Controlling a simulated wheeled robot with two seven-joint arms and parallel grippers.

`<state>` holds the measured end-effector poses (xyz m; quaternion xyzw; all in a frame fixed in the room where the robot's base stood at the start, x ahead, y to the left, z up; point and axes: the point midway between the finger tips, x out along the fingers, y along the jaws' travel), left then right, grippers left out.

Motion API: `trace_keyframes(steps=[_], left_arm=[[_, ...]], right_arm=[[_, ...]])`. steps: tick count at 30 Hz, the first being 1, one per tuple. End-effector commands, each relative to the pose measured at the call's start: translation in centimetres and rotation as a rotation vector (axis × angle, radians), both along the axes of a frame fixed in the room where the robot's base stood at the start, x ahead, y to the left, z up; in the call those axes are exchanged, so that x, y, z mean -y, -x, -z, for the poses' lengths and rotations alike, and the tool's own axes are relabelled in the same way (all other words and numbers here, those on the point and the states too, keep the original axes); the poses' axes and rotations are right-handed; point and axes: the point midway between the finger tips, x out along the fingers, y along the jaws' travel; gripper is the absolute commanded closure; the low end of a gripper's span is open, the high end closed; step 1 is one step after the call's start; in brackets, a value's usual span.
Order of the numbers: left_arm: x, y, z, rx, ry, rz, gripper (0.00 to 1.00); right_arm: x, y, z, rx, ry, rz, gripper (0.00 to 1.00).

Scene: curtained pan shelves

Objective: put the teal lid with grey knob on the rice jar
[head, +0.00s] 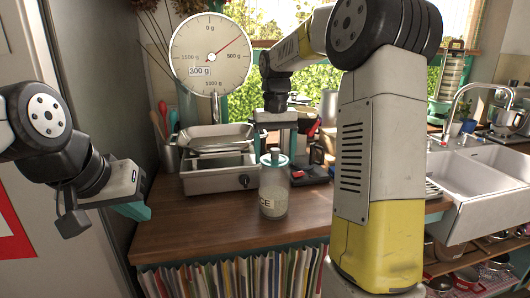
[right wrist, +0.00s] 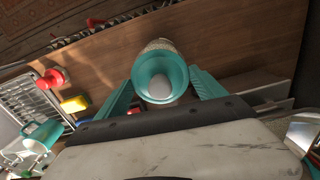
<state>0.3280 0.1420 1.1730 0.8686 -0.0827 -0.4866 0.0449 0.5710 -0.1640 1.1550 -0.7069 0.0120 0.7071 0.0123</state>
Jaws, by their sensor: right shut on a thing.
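The rice jar (head: 273,193) is clear glass with a pale label and stands on the wooden counter in front of the scale. The teal lid with grey knob (head: 274,158) is at the jar's mouth, roughly level over it; I cannot tell whether it rests on the rim. My right gripper (head: 275,145) comes down from above and is shut on the lid. In the right wrist view the lid (right wrist: 160,80) lies between the teal fingers, knob towards the camera, with the jar behind it. My left gripper (head: 132,208) hangs at the left, away from the jar; its jaw opening is unclear.
A kitchen scale (head: 211,55) with a metal pan stands behind and left of the jar. A utensil pot (head: 168,155) is at its left. A sink (head: 468,175) is at the right. The counter's front left is clear.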

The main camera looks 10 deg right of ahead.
Motion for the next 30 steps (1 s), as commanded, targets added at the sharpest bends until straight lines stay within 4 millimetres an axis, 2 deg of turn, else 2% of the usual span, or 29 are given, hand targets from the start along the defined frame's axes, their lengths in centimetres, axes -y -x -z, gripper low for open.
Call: trace_keyframes(steps=[1, 2, 4, 14, 24, 30], left_arm=[[0.0, 0.0, 0.0, 0.000, 0.000, 0.000, 1.00], [0.0, 0.0, 0.0, 0.000, 0.000, 0.000, 1.00], [0.0, 0.0, 0.0, 0.000, 0.000, 0.000, 1.00], [0.0, 0.0, 0.0, 0.000, 0.000, 0.000, 1.00], [0.0, 0.0, 0.0, 0.000, 0.000, 0.000, 1.00], [0.0, 0.0, 0.0, 0.000, 0.000, 0.000, 1.00]], right_arm=[[0.0, 0.0, 0.1, 0.000, 0.000, 0.000, 0.67], [0.0, 0.0, 0.1, 0.000, 0.000, 0.000, 0.14], [0.0, 0.0, 0.1, 0.000, 0.000, 0.000, 0.01], [0.0, -0.1, -0.5, 0.002, 0.000, 0.000, 0.00], [0.0, -0.1, -5.9, 0.003, 0.000, -0.001, 0.00], [0.0, -0.1, -7.6, 0.001, 0.000, 0.000, 0.00]])
